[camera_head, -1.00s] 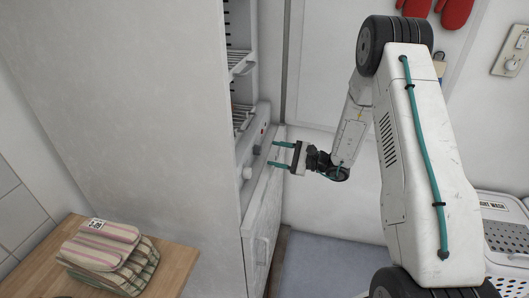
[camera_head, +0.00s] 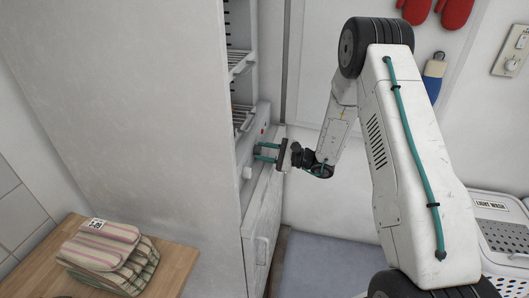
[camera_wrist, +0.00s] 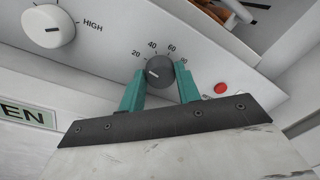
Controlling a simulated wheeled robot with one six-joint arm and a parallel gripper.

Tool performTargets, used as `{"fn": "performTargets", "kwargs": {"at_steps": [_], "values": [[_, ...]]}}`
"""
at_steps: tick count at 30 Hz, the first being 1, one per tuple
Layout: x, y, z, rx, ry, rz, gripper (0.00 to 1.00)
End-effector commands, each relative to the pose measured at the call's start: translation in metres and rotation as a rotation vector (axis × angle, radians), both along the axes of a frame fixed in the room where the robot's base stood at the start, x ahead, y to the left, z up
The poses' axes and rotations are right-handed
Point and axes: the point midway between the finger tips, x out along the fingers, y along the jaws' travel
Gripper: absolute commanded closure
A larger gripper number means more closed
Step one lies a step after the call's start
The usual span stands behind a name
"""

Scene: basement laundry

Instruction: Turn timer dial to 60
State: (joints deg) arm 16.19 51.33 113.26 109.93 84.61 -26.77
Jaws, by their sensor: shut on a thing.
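The timer dial (camera_wrist: 160,72) is a small dark grey knob on a white panel, with the marks 20, 40 and 60 around it and a further mark partly hidden by a finger. Its pale pointer line is on the left side, pointing left, a little below the 20 mark. My gripper (camera_wrist: 161,80) has one teal finger on each side of the dial and is shut on it. In the head view my gripper (camera_head: 264,152) reaches left to the front panel of the white cabinet (camera_head: 262,205); the dial is hard to make out there.
A larger white knob (camera_wrist: 48,27) marked HIGH is left of the dial, and a red button (camera_wrist: 221,88) is right of it. Wire shelves (camera_head: 241,64) are above the panel. Folded striped cloths (camera_head: 105,252) lie on a wooden top at the left front. A white basket (camera_head: 500,235) stands at right.

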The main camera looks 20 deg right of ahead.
Motion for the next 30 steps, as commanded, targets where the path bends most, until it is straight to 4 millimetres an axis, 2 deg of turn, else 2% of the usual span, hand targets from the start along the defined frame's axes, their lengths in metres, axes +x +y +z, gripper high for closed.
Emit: {"fn": "performTargets", "kwargs": {"at_steps": [11,30], "values": [[0.0002,-0.0006,0.0007,0.069,0.109,-0.001,0.9],[0.0017,-0.0021,0.0023,0.384,0.602,-0.002,0.9]]}}
